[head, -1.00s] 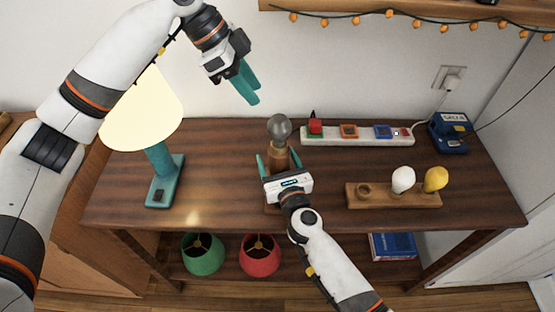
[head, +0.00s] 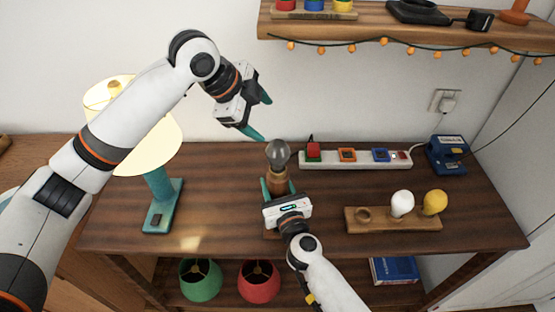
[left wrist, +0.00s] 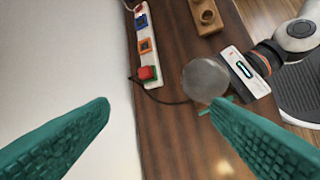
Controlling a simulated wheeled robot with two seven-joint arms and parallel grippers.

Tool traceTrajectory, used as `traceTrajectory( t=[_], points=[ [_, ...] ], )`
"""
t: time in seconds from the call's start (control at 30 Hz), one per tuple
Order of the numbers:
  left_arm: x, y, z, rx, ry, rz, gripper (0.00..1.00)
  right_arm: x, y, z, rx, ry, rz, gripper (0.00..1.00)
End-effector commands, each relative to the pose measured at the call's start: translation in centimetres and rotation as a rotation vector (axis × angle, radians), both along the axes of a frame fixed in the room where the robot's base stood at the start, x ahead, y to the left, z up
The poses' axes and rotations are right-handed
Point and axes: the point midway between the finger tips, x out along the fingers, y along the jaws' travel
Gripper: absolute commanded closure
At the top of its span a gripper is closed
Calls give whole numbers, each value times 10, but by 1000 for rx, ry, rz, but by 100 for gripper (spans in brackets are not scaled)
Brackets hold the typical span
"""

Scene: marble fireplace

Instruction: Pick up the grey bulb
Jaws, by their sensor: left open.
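The grey bulb (head: 278,154) stands upright in a wooden holder (head: 278,181) on the table. My left gripper (head: 262,118) is open and empty, above and to the left of the bulb, apart from it. In the left wrist view the bulb (left wrist: 206,79) shows beyond the fingertips, nearer the right finger of my left gripper (left wrist: 161,107). My right gripper (head: 278,188) is low at the holder, one teal finger on each side of it. Whether those fingers press on the wood cannot be told. The holder's lower part is hidden behind my right gripper.
A teal lamp (head: 160,190) stands at the left. A power strip (head: 340,160) lies behind the bulb to the right. A wooden rack (head: 385,221) with a white bulb (head: 402,203) and a yellow bulb (head: 435,202) is at the right. A shelf (head: 400,36) hangs above.

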Motion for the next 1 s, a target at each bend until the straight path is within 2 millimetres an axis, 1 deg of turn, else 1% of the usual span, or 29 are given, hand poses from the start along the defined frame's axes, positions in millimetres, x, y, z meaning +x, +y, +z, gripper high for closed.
traceTrajectory(
  t=[0.03, 0.07, 0.2, 0.27, 0.33, 0.47, 0.57, 0.73, 0.8, 0.9, 1.0],
  points=[
    [2, -5, -6, 22, -109, -46, 28, 0, 0, -1, -1, 1, 0, 93],
    [4, -8, -7, 36, -178, -72, 28, 0, 0, -1, -1, 1, 0, 93],
    [10, -18, -8, 124, -498, -188, 28, 0, 0, -1, -1, 1, 0, 93],
    [10, -19, -13, 177, -612, -228, 28, 0, 0, -1, -1, 1, 0, 93],
    [8, -19, -23, 250, -727, -271, 28, 0, 0, -1, -1, 1, 0, 93],
    [-2, -18, -40, 399, -925, -347, 28, 0, 0, -1, -1, 1, 0, 93],
    [-15, -19, -47, 523, -1075, -408, 28, 0, 0, -1, -1, 1, 0, 93],
    [-46, -19, -50, 755, -1314, -501, 28, 0, 0, -1, -2, 2, 0, 93],
    [-62, -19, -57, 857, -1380, -540, 28, 0, 0, -1, -2, 2, 0, 93],
    [-83, -17, -71, 995, -1438, -593, 28, 0, 0, -1, -2, 2, 0, 93],
    [-103, -16, -79, 1107, -1483, -636, 28, 0, 0, -1, -2, 2, 0, 93]
  ],
)
